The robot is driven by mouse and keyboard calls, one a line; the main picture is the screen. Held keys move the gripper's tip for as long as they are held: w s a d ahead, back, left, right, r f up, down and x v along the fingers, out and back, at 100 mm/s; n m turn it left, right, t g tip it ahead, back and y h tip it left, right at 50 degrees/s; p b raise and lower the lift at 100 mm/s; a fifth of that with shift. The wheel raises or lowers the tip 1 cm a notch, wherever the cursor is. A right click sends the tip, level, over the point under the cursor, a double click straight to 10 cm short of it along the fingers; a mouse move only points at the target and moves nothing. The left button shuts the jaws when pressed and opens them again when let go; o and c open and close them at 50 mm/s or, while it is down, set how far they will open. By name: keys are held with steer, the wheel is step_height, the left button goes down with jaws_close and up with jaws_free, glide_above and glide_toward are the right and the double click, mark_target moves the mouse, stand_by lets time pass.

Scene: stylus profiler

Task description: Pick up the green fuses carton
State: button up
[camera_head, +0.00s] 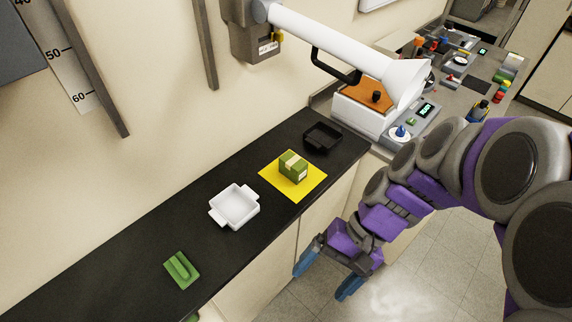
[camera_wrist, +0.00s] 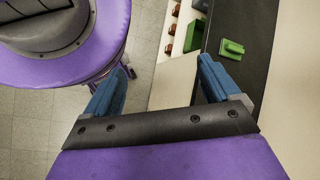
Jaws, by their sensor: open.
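The green fuses carton (camera_head: 293,167) is a small green box with a pale label band. It stands on a yellow square mat (camera_head: 306,191) on the black counter in the head view. My gripper (camera_head: 327,280) is open and empty, with blue fingers spread apart. In the picture it hangs in front of the counter's front edge, below and to the right of the carton. In the wrist view my gripper (camera_wrist: 165,85) shows both blue fingers apart with nothing between them. The carton does not show in the wrist view.
On the black counter (camera_head: 125,270) are a white two-handled tray (camera_head: 235,206), a black tray (camera_head: 322,137) and a green handled block (camera_head: 181,270), also in the wrist view (camera_wrist: 231,48). A white machine (camera_head: 362,108) stands behind the carton, below a white lamp arm (camera_head: 330,45).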

steer(key=w+a+f+m+t+y, duration=0.35)
steer(key=w+m+y, duration=0.25)
steer(key=w, duration=0.5)
steer(key=w+a+f+m+t+y, duration=0.2)
steer(key=w+a+m+y, duration=0.25)
steer(key=w, duration=0.65)
steer(key=m+t+h, duration=0.2)
steer(key=m+t, duration=0.9)
steer(key=m, duration=0.2)
glide_toward(303, 172)
steer(key=shift+g, duration=0.25)
steer(key=x, duration=0.8)
steer(key=shift+w+a+r, duration=0.1)
steer(key=shift+w+r, duration=0.1)
steer(key=shift+w, duration=0.1)
steer(key=shift+x, duration=0.95)
steer(key=b+x, duration=0.1)
steer(key=x, duration=0.2)
steer(key=shift+w+a+r, duration=0.15)
steer(key=shift+a, duration=0.3)
